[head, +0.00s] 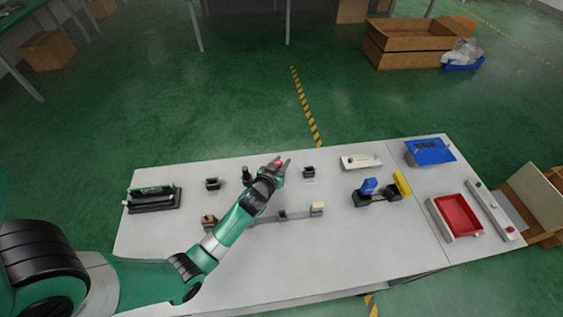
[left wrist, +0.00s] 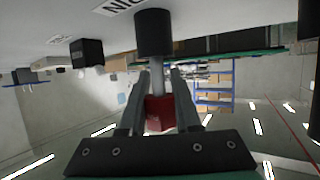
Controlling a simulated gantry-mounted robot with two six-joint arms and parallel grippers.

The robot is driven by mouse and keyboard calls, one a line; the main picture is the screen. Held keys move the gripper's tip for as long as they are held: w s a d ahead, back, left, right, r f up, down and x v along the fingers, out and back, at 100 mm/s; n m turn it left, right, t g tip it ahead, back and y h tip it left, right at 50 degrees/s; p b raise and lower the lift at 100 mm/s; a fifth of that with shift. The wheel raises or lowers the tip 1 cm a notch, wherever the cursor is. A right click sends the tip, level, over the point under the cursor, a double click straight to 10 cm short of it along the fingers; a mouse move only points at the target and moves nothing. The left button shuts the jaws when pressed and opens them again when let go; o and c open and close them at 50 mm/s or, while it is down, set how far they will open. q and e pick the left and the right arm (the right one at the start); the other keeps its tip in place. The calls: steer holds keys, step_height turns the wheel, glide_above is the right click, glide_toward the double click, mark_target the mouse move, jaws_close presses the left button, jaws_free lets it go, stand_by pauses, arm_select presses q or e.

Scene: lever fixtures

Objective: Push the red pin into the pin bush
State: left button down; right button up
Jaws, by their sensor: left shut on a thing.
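My left gripper (head: 284,163) is over the back middle of the table and is shut on the red pin (head: 277,162). In the left wrist view, the pin's red head (left wrist: 160,114) sits between the fingers of the left gripper (left wrist: 158,76). Its grey shaft runs from the head toward a black cylinder (left wrist: 153,33), which looks like the pin bush. The shaft meets the cylinder in the picture; I cannot tell how deep it sits. In the head view the gripper and arm cover much of this spot. My right gripper is not in view.
Small black fixtures (head: 309,171) and (head: 212,184) stand close by on the white table (head: 330,250). A black-and-green fixture (head: 153,200) is at the left. A blue-and-yellow lever fixture (head: 378,192) and a red tray (head: 458,215) are at the right. The table's front middle is clear.

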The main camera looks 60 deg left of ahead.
arm_select(q)
steer(key=shift+f+b, duration=0.8)
steer(key=shift+f, duration=0.1)
steer(key=c, duration=0.5)
jaws_free()
steer(key=shift+c, duration=0.2)
step_height(320, 180, up, 3)
steer(key=shift+r+p, duration=0.2)
steer(key=shift+p, duration=0.75)
steer(key=w+r+p+v, duration=0.2)
steer(key=p+v, duration=0.3)
steer(key=v, duration=1.1)
steer(key=shift+s+d+r, duration=0.2)
steer(key=shift+d+r, duration=0.05)
steer(key=shift+r, duration=0.6)
